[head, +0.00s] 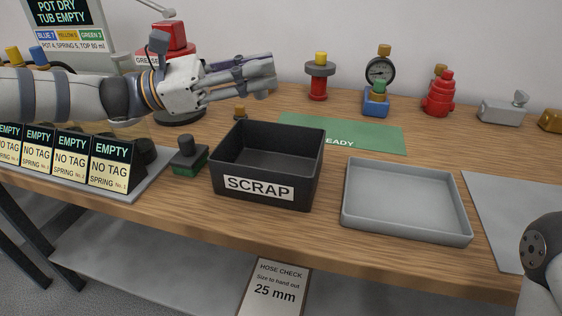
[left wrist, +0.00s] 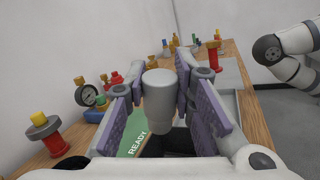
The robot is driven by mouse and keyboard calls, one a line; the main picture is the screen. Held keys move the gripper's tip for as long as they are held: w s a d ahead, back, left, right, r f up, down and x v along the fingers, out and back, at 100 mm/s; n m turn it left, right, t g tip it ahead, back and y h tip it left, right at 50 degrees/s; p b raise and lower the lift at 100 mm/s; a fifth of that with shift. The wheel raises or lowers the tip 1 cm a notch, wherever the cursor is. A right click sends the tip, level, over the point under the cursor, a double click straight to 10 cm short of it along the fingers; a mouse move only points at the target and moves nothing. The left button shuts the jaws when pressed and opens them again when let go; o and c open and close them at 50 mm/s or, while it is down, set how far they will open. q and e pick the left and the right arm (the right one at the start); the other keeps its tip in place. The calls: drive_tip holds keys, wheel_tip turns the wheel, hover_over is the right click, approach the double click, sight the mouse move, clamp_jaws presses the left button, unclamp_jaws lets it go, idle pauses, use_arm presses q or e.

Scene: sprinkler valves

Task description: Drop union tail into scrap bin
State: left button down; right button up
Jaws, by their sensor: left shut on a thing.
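My left gripper (head: 262,75) is shut on a grey cylindrical piece, which I take to be the union tail (left wrist: 158,98). In the left wrist view it sits between the two purple-grey finger pads, wider at its near end. The visible inside of the bin looks empty. My right gripper is out of view; only part of my right arm shows.
A green READY mat (head: 365,134) lies behind the bin. A grey tray (head: 405,232) stands to its right. A green and black stamp-like block (head: 188,160) is to its left. Red valves (head: 439,97) and a gauge (head: 380,70) stand along the back.

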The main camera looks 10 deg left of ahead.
use_arm(q)
wheel_tip(320, 180, down, 6)
drive_tip(key=shift+r+b, duration=0.1)
drive_tip(key=shift+b, duration=1.1)
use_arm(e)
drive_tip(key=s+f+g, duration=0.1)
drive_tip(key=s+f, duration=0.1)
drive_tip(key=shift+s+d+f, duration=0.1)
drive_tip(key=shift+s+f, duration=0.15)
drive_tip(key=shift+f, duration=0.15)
use_arm(q)
drive_tip(key=c, duration=1.3)
unclamp_jaws()
drive_tip(key=v, duration=0.7)
drive_tip(key=shift+s+a, duration=0.2)
drive_tip(key=shift+a, duration=0.05)
